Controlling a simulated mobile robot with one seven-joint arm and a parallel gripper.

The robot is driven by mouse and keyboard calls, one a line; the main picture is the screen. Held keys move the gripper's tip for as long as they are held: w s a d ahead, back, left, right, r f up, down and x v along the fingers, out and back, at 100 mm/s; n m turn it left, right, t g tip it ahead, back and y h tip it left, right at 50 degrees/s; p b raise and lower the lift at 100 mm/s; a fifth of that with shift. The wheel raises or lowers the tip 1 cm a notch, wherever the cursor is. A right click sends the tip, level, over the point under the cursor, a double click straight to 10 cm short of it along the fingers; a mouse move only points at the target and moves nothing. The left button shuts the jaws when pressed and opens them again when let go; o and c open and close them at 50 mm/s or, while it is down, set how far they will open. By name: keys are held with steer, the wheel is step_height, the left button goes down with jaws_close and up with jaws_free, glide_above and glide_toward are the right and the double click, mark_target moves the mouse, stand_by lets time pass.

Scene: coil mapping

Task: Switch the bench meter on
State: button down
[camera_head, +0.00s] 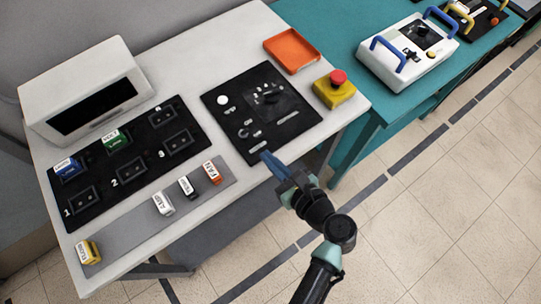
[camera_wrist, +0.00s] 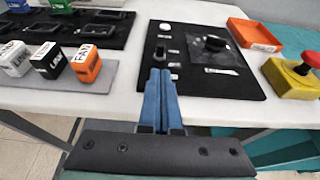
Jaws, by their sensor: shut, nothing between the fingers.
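A black panel (camera_head: 285,122) lies on the white bench. It carries a round white disc (camera_head: 223,100), a dark knob on a square plate (camera_head: 270,97) and several small pale switches or labels (camera_head: 244,132). In the wrist view the panel (camera_wrist: 225,85) shows the knob (camera_wrist: 213,43) and the white disc (camera_wrist: 165,27). A white box with a dark, unlit window (camera_head: 92,107) stands at the back left; I cannot tell which of these is the bench meter. My gripper (camera_head: 266,157) is shut and empty by the panel's front edge; its blue fingers also show in the wrist view (camera_wrist: 160,72).
A black board with numbered sockets (camera_head: 128,172) and a grey strip with labelled blocks (camera_head: 163,204) lie to the left. An orange tray (camera_head: 292,49) and a yellow box with a red button (camera_head: 335,88) stand beyond the panel. Open floor (camera_head: 430,210) lies at right.

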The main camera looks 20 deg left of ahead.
mark_target(254, 149)
steer(key=x, duration=0.7)
steer(key=shift+w+r, duration=0.1)
steer(key=shift+w, duration=0.05)
steer(key=shift+w+a+r+p, duration=0.1)
steer(key=shift+r+p, duration=0.05)
steer(key=shift+p, duration=0.35)
